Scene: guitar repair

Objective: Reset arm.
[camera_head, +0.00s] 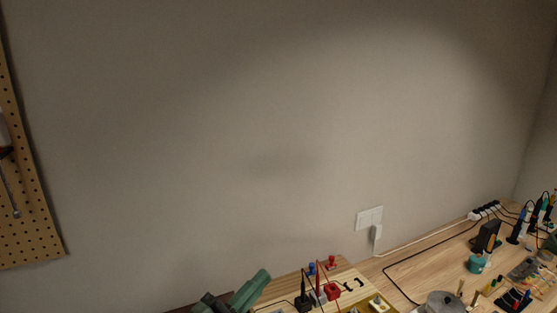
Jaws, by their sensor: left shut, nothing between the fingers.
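My left gripper (211,302) seems to be the dark shape at the bottom edge, left of centre, mostly cut off by the frame. It is shut with nothing held. A green slanted block (249,291) is right beside it; whether they touch cannot be told. My right gripper is not in view.
A wooden workbench (430,262) runs along the lower right. It carries red and black leads (318,290), a metal pot (443,302), a teal cup (477,264) and a power strip (484,211). A pegboard (30,225) hangs at left. The grey wall (250,120) is mostly bare.

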